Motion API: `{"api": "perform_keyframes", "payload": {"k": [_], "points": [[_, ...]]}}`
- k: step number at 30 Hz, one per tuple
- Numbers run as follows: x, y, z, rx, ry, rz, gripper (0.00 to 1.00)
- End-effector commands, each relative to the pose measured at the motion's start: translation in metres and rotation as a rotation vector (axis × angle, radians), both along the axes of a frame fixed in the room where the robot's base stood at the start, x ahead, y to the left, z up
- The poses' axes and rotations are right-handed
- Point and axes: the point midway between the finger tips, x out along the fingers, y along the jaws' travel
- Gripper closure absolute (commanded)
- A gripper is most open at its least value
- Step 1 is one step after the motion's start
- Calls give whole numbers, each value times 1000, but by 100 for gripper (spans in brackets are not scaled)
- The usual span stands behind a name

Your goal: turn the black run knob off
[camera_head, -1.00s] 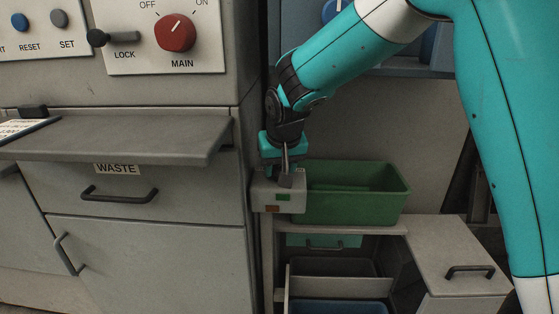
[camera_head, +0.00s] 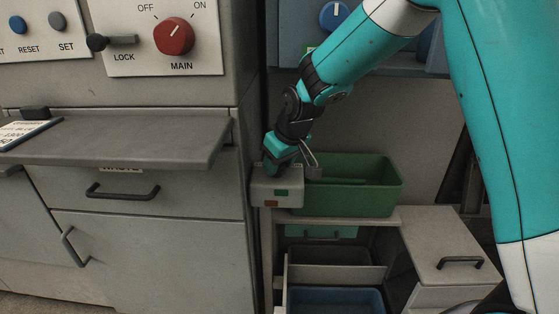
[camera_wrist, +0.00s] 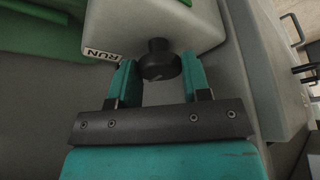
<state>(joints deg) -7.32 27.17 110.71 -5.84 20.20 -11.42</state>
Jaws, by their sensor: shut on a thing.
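The black run knob (camera_wrist: 157,66) sticks out of a small pale grey box, beside a white label reading RUN (camera_wrist: 104,54). In the wrist view my gripper (camera_wrist: 159,72) has one teal finger on each side of the knob and is shut on it. The knob's pointer direction cannot be made out. In the head view the grey box (camera_head: 263,196) stands at the left end of a shelf, and my gripper (camera_head: 278,163) is tilted down at its top. The knob is hidden there by my gripper.
A green bin (camera_head: 350,203) stands right beside the box. A grey cabinet with a projecting ledge (camera_head: 150,135) is close on the left, with a red main knob (camera_head: 174,36) above. Open drawers and a blue bin (camera_head: 335,300) lie below the shelf.

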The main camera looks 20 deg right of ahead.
Motion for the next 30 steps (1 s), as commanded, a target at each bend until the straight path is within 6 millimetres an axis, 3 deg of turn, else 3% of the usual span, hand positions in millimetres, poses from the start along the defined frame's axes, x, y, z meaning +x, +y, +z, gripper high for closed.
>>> {"api": "perform_keyframes", "payload": {"k": [8,9,12,23,30], "points": [[1,0,0,1,-2,0,80],[0,0,0,1,-2,0,51],[0,0,0,1,-2,0,31],[-2,-1,6,0,-2,-1,31],[-18,-7,51,1,-6,-2,31]]}}
